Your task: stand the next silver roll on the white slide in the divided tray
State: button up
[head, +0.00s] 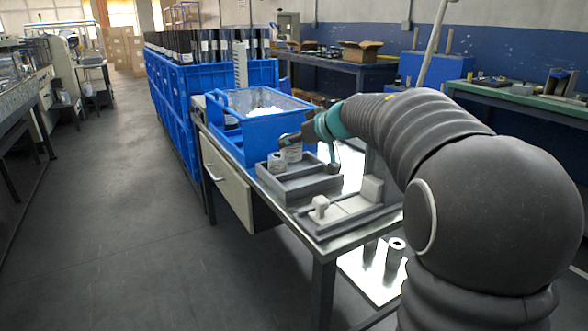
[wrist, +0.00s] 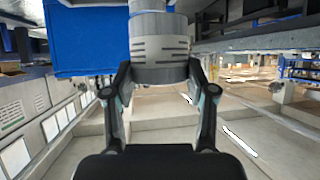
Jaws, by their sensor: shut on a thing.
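My gripper (head: 303,138) is over the far part of the grey divided tray (head: 305,189). It is shut on a silver roll (wrist: 160,48) with dark printed bars, and both fingers (wrist: 160,92) press its sides in the wrist view. The held roll also shows in the head view (head: 292,152), partly covered by the gripper; whether its base touches the tray I cannot tell. Another roll (head: 277,163) stands in the tray, just left of the held one. The white slide (head: 345,208) lies on the near part of the table, with pale blocks on it and no silver roll visible.
A blue crate (head: 262,128) with white contents stands just behind the tray. The metal table (head: 335,247) has a drawer front on its left. Grey cylinders (head: 394,254) stand on a low plate beneath. Large blue bins (head: 177,100) are farther back. The floor at left is clear.

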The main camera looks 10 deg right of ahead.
notch_tip(320, 180, down, 8)
jog(key=shift+f, duration=0.15)
dwell(0.3)
jog(key=shift+f, duration=0.1)
jog(key=o, duration=1.3)
jog(key=shift+c, duration=0.2)
jog(key=shift+s+d, duration=0.1)
jog(key=v, duration=1.2)
jog(key=shift+r, duration=0.2)
